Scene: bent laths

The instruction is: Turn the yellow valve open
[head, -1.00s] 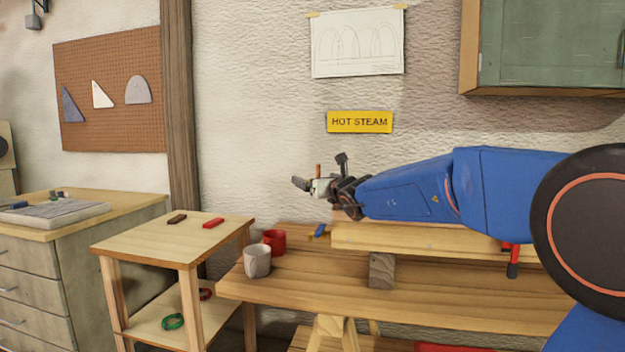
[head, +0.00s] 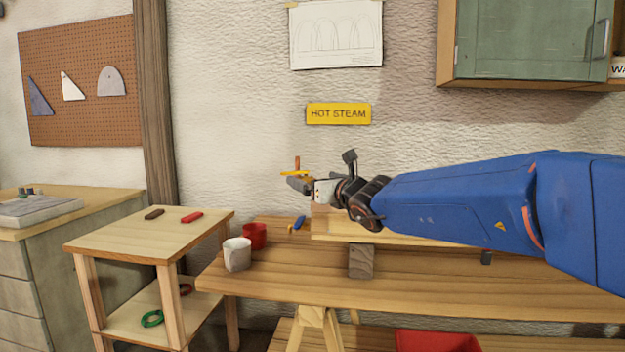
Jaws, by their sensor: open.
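The yellow valve lever (head: 294,173) shows as a thin, roughly level bar in front of the wall below the sign. A short upright copper-coloured pipe (head: 297,161) rises just above it. My gripper (head: 298,184) is at the lever, its dark fingers just below and beside the bar in the picture. The jaws are open. The valve body is hidden behind my gripper, and I cannot tell whether the fingers touch the lever or sit around it.
A yellow HOT STEAM sign (head: 338,114) hangs above. Below is the wooden bench (head: 290,281) with a white mug (head: 237,255), a red mug (head: 254,236) and a small blue-handled item (head: 299,222). A side table (head: 150,236) stands left, and a green cabinet (head: 530,40) hangs upper right.

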